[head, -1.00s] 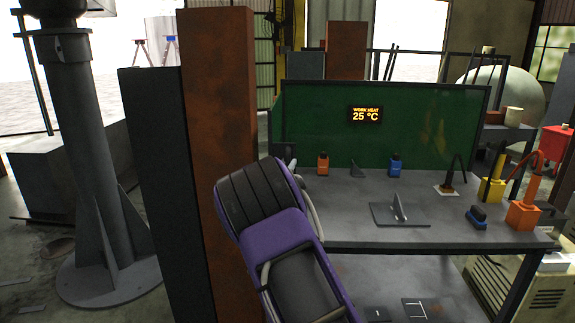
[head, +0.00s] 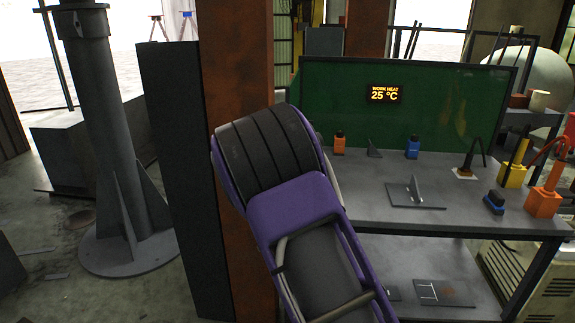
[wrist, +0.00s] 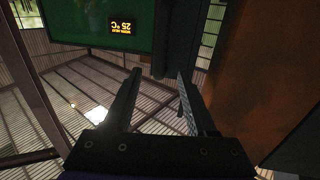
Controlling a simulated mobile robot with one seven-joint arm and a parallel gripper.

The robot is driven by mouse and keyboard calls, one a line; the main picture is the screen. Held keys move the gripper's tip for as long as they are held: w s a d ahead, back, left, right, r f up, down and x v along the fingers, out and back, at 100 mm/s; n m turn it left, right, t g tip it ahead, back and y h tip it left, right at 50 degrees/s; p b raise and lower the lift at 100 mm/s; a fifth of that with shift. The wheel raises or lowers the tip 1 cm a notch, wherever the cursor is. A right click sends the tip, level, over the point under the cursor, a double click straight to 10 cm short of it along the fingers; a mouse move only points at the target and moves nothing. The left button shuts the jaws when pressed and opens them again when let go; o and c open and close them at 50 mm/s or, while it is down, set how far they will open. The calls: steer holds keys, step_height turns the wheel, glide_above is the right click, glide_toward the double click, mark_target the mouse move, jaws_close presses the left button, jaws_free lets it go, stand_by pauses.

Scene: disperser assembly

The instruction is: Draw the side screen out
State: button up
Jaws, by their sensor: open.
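A green screen panel (head: 455,108) in a dark frame stands upright along the back of the workbench (head: 345,200). It also shows in the wrist view (wrist: 65,22), upper left. I cannot clearly make out a separate side screen; a dark upright part (wrist: 172,40) stands just right of the green panel in the wrist view. My gripper (wrist: 160,75) is open, with nothing between its fingers. The fingers point toward the gap below the green panel and the dark part; I see no contact. In the head view my purple arm hides the gripper and the bench's left end.
A rusty column (head: 235,245) and a dark upright slab (head: 180,180) stand close left of the bench. Small tools and an orange block (head: 543,202) are on the bench top. A lower shelf (head: 470,270) holds flat plates.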

steer(key=v, duration=0.9)
